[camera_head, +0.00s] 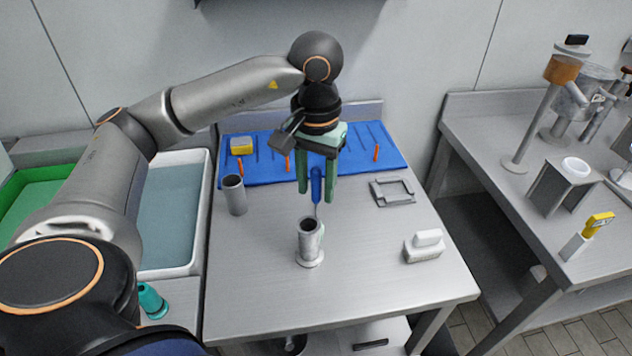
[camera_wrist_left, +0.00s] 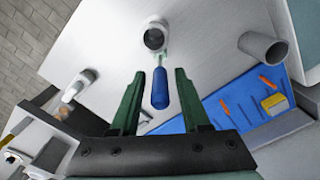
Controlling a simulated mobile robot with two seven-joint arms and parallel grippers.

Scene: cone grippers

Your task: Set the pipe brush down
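The pipe brush has a blue handle (camera_head: 316,186) and a thin pale shaft pointing down toward an upright grey metal pipe (camera_head: 308,245) on a round base. I cannot tell whether the shaft's lower end is inside the pipe or beside it. The handle (camera_wrist_left: 160,88) also shows in the left wrist view, with the pipe (camera_wrist_left: 154,38) beyond it. My left gripper (camera_head: 317,198) points down over the table, its green fingers on either side of the handle. In the wrist view a gap shows between the handle and each finger. My right gripper is not in view.
A blue mat (camera_head: 270,172) with orange-tipped tools and a yellow block (camera_head: 241,146) lies at the back. A grey cylinder (camera_head: 235,195) stands left, a grey frame (camera_head: 392,192) and white brush-like block (camera_head: 424,246) right. The front of the metal table (camera_head: 270,300) is clear.

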